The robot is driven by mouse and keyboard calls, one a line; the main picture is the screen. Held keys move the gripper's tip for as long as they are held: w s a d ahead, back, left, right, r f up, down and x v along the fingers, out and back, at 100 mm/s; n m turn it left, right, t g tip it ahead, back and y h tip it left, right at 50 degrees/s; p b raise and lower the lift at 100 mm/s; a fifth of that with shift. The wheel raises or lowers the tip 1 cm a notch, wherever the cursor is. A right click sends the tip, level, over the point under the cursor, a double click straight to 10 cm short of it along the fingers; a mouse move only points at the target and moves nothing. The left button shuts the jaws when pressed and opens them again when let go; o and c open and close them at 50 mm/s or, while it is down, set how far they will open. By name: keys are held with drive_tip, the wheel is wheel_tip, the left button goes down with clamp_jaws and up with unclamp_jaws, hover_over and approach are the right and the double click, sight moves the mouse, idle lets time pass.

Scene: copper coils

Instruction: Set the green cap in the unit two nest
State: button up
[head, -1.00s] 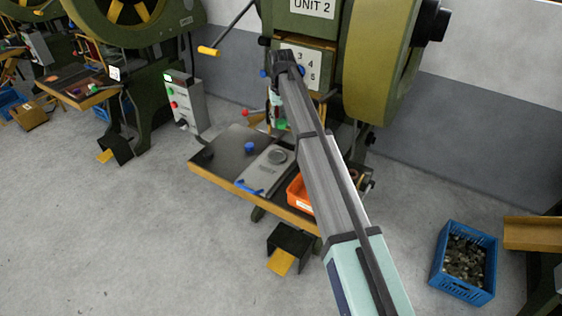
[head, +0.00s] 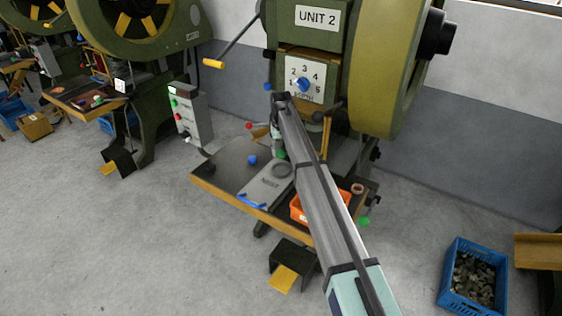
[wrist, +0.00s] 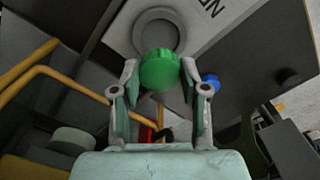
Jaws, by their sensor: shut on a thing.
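The green cap (wrist: 160,70) is held between the fingertips of my gripper (wrist: 160,80) in the wrist view. My gripper is shut on it. The unit two nest, a grey ring (wrist: 157,32) on a light plate, lies just beyond the cap in the wrist view, and the cap overlaps the ring's near edge. In the head view the green cap (head: 281,154) hangs below my gripper (head: 278,146), close to the nest ring (head: 283,170). The exact gap between cap and ring is hard to tell. My arm hides part of the press.
A blue cap (head: 252,159) stands on the dark table left of the plate (head: 264,187). A blue tool (head: 250,201) lies at the plate's front. An orange bin (head: 303,209) is on the right. The press body (head: 312,45) rises behind.

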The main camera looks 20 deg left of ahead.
sight(281, 169)
drive_tip(key=shift+f+p, duration=0.6)
drive_tip(key=shift+f, duration=2.85)
drive_tip(key=shift+f, duration=0.3)
drive_tip(key=o, duration=1.1)
wheel_tip(281, 169, up, 13)
drive_tip(key=b, duration=0.3)
drive_tip(key=shift+f, duration=0.15)
